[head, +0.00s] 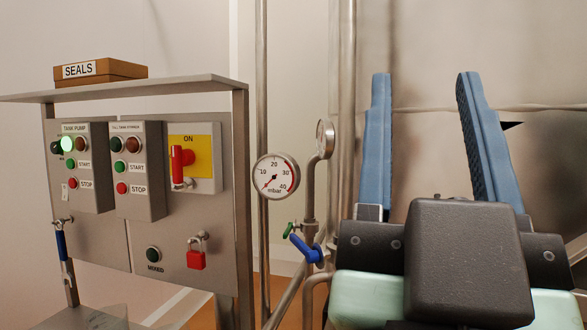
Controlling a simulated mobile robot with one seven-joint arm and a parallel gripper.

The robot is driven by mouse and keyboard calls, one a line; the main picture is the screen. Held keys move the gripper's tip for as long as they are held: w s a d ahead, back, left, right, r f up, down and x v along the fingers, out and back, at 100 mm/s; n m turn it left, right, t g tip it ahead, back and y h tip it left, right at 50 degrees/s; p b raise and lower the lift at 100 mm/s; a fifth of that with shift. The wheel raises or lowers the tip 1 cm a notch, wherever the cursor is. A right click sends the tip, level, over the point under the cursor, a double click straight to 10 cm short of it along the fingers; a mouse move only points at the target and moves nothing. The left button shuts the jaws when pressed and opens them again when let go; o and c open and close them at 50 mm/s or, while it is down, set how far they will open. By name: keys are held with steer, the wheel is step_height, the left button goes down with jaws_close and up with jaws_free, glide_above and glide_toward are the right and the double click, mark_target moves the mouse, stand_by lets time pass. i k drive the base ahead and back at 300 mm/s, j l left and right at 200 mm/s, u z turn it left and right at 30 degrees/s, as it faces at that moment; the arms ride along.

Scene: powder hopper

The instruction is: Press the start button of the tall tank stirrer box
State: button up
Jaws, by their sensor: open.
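The tall tank stirrer box (148,205) is a grey box on the panel at the left, right of the tank pump box (95,200). Its small top label is hard to read. Its green start button (122,167) sits above its red stop button (122,188). The two lamps at its top, one dark green and one dark red, look unlit. My gripper (425,90) is at the right of the picture, its two blue fingers pointing up and spread wide with nothing between them. It is well to the right of the box and touches no button.
The tank pump box has a lit green lamp (68,146). A red switch (181,163) on yellow, a red padlock (197,258) and a "SEALS" box (98,71) are around the panel. Pipes, a gauge (276,176) and a blue valve handle (305,248) stand between panel and gripper.

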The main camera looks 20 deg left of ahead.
mark_target(119, 167)
steer(key=u, duration=1.3)
